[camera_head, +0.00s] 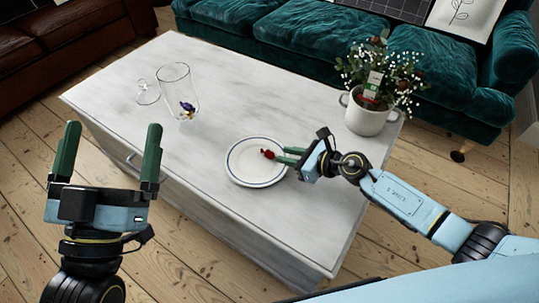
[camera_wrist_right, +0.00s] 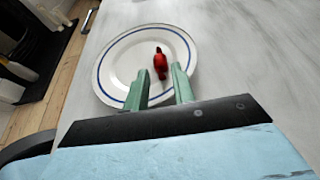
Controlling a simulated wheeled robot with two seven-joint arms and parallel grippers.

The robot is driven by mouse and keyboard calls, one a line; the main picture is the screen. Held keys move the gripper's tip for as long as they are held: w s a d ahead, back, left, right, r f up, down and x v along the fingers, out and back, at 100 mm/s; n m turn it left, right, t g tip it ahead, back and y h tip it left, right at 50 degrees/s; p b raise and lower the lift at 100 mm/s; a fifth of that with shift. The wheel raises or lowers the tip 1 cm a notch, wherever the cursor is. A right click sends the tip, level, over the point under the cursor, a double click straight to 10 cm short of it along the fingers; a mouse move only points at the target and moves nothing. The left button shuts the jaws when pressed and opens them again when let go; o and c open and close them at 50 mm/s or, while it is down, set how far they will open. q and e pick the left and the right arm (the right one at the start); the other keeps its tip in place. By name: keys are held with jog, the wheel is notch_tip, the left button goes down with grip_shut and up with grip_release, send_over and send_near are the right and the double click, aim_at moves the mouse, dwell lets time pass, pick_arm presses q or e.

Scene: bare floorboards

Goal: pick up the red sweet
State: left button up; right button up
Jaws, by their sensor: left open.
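The red sweet (camera_head: 268,154) lies on a white plate with a blue ring (camera_head: 238,175) on the table. It also shows in the right wrist view (camera_wrist_right: 160,62), small and dark red. My right gripper (camera_head: 281,156) reaches over the plate's right side. Its green fingers, also in the wrist view (camera_wrist_right: 159,72), are apart, with the sweet in line with the gap at their tips; I see no clear contact. My left gripper (camera_head: 112,125) is open and empty, upright, in front of the table's left side.
A clear glass jar (camera_head: 180,84) with a few coloured sweets stands at the table's back left, its glass lid (camera_head: 147,95) beside it. A white pot (camera_head: 367,117) with a flowering plant stands at the right end. Green (camera_head: 310,25) and brown sofas (camera_head: 70,30) stand behind.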

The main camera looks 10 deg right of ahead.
aim_at(271, 153)
jog(key=b+x, duration=0.2)
jog(key=x, duration=0.2)
jog(key=shift+f, duration=0.2)
jog(key=shift+w+a+f, duration=0.15)
jog(key=shift+w+a, duration=0.1)
jog(key=shift+a, duration=0.1)
pick_arm(q)
jog(key=t, duration=0.1)
jog(key=s+r+t, duration=0.1)
jog(key=s+r+t+h, duration=0.1)
jog(key=shift+s+a+r, duration=0.1)
jog(key=shift+a, duration=0.15)
pick_arm(e)
jog(key=shift+c, duration=0.3)
grip_shut()
